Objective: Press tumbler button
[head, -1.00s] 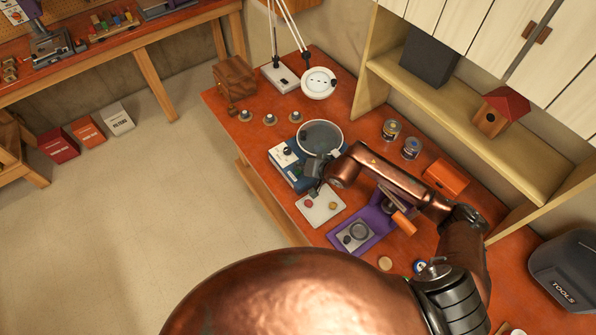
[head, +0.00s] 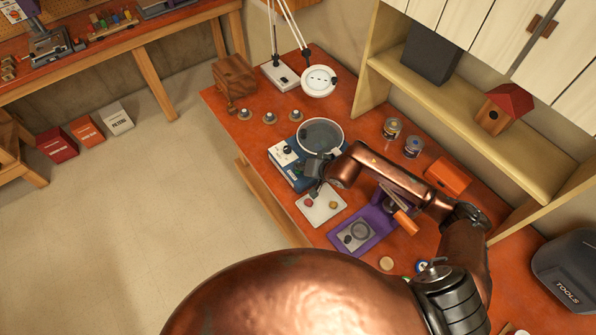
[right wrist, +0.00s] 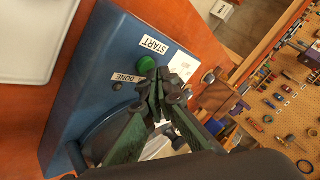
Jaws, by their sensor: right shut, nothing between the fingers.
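The tumbler is a blue machine (head: 285,173) with a round grey drum (head: 321,138) on the red-orange workbench. In the right wrist view its blue top (right wrist: 85,80) carries a green round button (right wrist: 147,66) between the START and DONE labels. A small dark spot lies beside the DONE label. My right gripper (head: 316,186) is over the near side of the tumbler. In the right wrist view its shut, empty fingers (right wrist: 157,84) are right beside the green button, their tips overlapping its lower edge. I cannot tell whether they touch it. My left gripper is not in view.
A pale tray (head: 318,215) with small round pieces and a purple stand (head: 375,222) are nearer me on the bench. Two jars (head: 413,147), an orange box (head: 447,176) and a white lamp (head: 318,81) stand behind. Several small knobs (head: 269,116) sit left of the drum.

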